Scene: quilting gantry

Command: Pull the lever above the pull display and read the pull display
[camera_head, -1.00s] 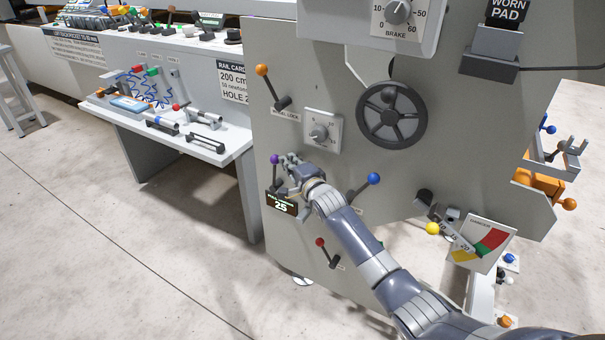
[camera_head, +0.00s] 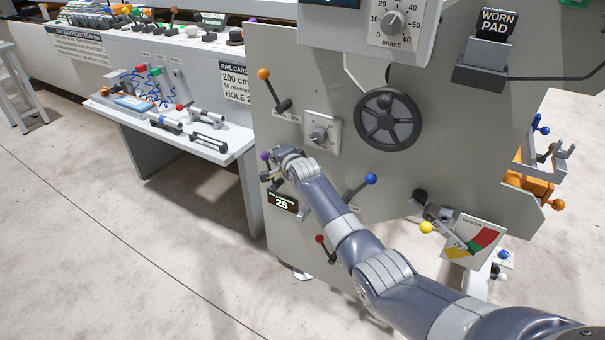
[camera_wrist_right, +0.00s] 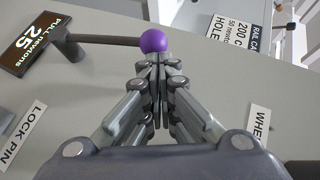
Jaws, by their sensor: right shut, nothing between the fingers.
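The pull display (camera_head: 283,202) is a dark panel on the grey machine side and reads 25. In the right wrist view the display (camera_wrist_right: 38,40) reads "PULL newtons 25". The lever above it has a purple ball knob (camera_head: 264,155); in the wrist view the knob (camera_wrist_right: 154,40) sits at the end of a dark rod running left to its pivot beside the display. My right gripper (camera_head: 273,172) is at the lever. In the wrist view its fingers (camera_wrist_right: 158,62) are shut with nothing between them, tips right at the knob, apparently touching it. My left gripper is out of view.
Around the lever are an orange-knobbed lever (camera_head: 264,74), a small dial (camera_head: 319,135), a handwheel (camera_head: 389,118), a blue-knobbed lever (camera_head: 370,179) and a red-knobbed lever (camera_head: 320,239). A side bench (camera_head: 230,155) with tools stands at left. Floor at lower left is clear.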

